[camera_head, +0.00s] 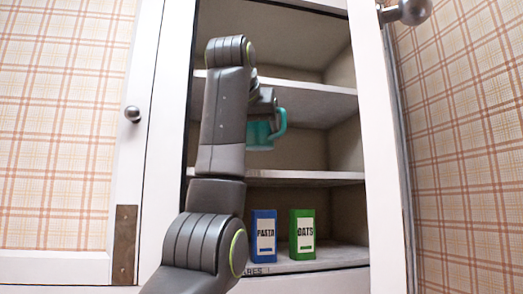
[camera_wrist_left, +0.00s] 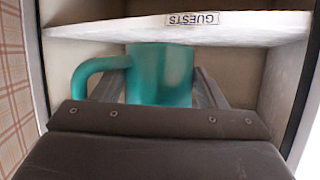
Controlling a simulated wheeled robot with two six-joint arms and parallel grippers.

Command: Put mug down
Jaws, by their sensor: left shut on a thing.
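A teal mug (camera_head: 259,136) with a loop handle is in front of the middle compartment of an open cupboard in the head view. The handle points right there. My left gripper (camera_head: 264,104) is shut on the mug. In the left wrist view the mug (camera_wrist_left: 160,75) sits between the two grey fingers, with its handle to the left. In the head view the mug's base shows above the shelf (camera_head: 310,179) below it. I cannot tell how far inside the cupboard it is. My right gripper is not in view.
A blue PASTA box (camera_head: 264,236) and a green OATS box (camera_head: 303,234) stand on the bottom shelf. Another shelf (camera_head: 310,87) lies above the mug. A GUESTS label (camera_wrist_left: 192,19) is on a shelf edge. The cupboard door (camera_head: 383,160) stands open at right.

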